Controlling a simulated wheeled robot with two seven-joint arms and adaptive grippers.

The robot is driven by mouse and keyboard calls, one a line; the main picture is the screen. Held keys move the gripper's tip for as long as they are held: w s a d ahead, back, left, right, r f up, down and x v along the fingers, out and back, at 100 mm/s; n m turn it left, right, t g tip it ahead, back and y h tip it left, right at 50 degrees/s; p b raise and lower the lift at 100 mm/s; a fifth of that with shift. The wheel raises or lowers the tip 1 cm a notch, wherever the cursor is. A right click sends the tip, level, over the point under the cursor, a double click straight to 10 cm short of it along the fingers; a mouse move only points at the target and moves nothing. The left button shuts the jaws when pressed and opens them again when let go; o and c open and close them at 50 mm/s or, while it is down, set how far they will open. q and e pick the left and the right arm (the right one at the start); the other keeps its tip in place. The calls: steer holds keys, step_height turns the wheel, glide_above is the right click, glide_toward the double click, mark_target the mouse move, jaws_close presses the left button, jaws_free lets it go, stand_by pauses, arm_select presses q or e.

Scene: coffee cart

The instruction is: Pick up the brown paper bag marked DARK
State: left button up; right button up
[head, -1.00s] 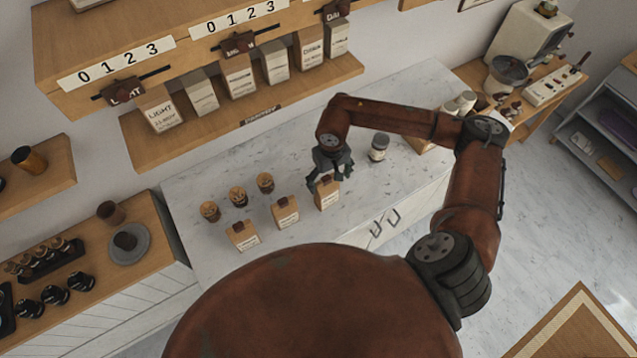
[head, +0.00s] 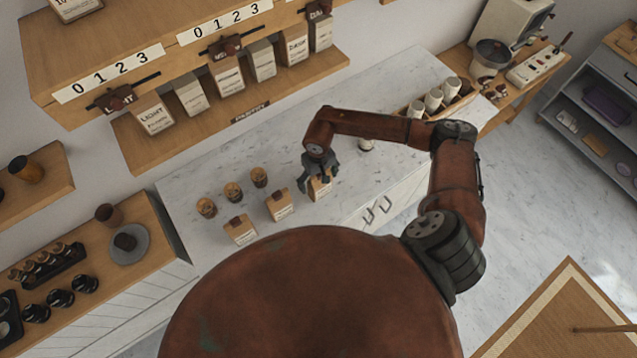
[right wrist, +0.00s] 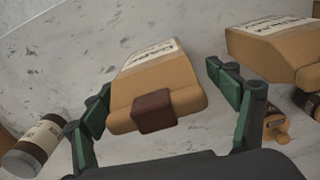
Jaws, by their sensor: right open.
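Three brown paper bags stand in a row on the marble counter (head: 290,228): a left one (head: 240,230), a middle one (head: 278,205) and a right one (head: 320,188). Their labels are too small or turned to read surely, so I cannot tell which is marked DARK. My right gripper (head: 318,178) is open over the right bag. In the right wrist view, the bag (right wrist: 160,80) with a brown clip lies between the spread fingers of my right gripper (right wrist: 168,105). I see no clear grip on it. My left gripper is not in view.
A jar (right wrist: 35,145) is close beside the gripper. Another bag (right wrist: 275,50) is on its other side. A wooden shelf (head: 235,115) with labelled bags runs along the wall. The counter's front edge is near.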

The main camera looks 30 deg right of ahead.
steer(key=c, duration=1.4)
steer(key=shift+c, duration=0.2)
steer(key=shift+w+r, duration=0.1)
steer(key=shift+r, duration=0.1)
